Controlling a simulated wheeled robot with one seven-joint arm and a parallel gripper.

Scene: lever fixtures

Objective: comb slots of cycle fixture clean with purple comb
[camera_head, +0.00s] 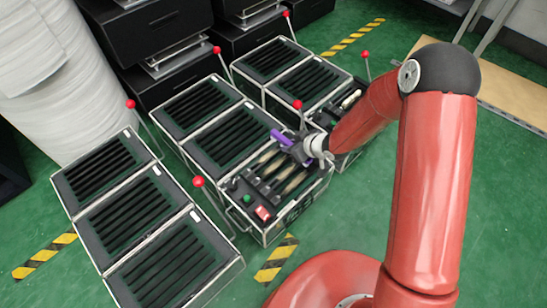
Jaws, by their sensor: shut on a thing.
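My gripper (303,149) is at the end of my red arm, over the middle row of lever fixtures. It is shut on the purple comb (280,138), which points up and to the left. The comb is near the edge between a slotted panel (236,137) and the front tool section of that row. I cannot tell whether the comb touches anything. Slotted black panels also show in the left fixture (127,217) and the right fixture (272,59). No readable label shows which is the cycle fixture. The fingertips are too small to make out.
Thin levers with red knobs (198,182) stand up beside the fixtures. The middle row's front section holds several light-handled tools, a green button (247,198) and a red part (262,213). Black machines (150,28) and a white roll (50,80) stand behind. Green floor is open in front.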

